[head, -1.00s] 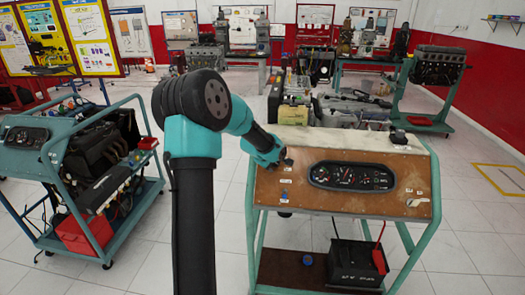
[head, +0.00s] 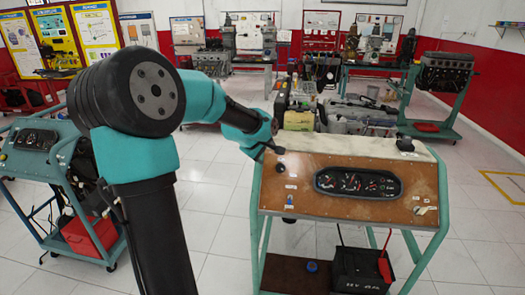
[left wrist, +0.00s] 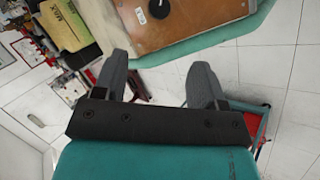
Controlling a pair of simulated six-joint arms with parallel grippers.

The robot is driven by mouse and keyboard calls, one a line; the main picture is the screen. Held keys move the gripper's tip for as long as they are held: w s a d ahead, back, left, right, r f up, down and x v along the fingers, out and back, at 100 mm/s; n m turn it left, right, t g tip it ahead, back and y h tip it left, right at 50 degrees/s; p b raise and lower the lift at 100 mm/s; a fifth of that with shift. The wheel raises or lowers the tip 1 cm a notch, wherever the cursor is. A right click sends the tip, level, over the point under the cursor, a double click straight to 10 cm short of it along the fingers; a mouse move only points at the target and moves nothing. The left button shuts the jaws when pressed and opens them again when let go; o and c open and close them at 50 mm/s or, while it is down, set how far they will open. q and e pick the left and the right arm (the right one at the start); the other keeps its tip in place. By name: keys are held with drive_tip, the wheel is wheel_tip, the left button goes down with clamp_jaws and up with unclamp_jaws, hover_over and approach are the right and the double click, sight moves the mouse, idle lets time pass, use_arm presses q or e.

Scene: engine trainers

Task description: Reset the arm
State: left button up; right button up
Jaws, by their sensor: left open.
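My left arm comes in from the left in the head view. Its gripper (head: 275,148) is at the upper left corner of the wooden instrument panel (head: 300,203) on the teal engine trainer. In the left wrist view the two grey fingers of the left gripper (left wrist: 160,82) are spread apart with nothing between them. The panel (left wrist: 195,22) lies beyond the fingertips there, with a black knob (left wrist: 160,8) on it. I cannot tell from the head view whether the fingers touch the panel. My right gripper is not in view.
The trainer carries a gauge cluster (head: 357,182) and a battery (head: 362,270) on its lower shelf. Another teal trainer cart (head: 42,185) stands at the left. An engine on a stand (head: 442,80) is at the back right. White tiled floor is free to the right.

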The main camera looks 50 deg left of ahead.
use_arm(q)
drive_tip(key=shift+v, duration=0.75)
drive_tip(key=w+d+f+m+g+h, duration=0.15)
drive_tip(key=d+f+m, duration=0.25)
drive_tip(key=d+f, duration=0.7)
drive_tip(key=w+d+f+m+g+h, duration=0.1)
drive_tip(key=w+d+f+m+h, duration=0.2)
drive_tip(key=d+f, duration=0.8)
drive_tip(key=s+d+f+m+g, duration=0.1)
drive_tip(key=s+d+f+m, duration=0.2)
drive_tip(key=f, duration=0.4)
drive_tip(key=s+d+f+m+g+h, duration=0.1)
drive_tip(key=s+d+f+m+g, duration=0.1)
drive_tip(key=s+d+f, duration=0.4)
drive_tip(key=s+d+f+m+g, duration=0.1)
drive_tip(key=s+d+f+m, duration=0.3)
drive_tip(key=d+f, duration=0.3)
drive_tip(key=shift+s+f+m, duration=0.25)
drive_tip(key=shift+f+m, duration=0.25)
drive_tip(key=shift+f, duration=0.4)
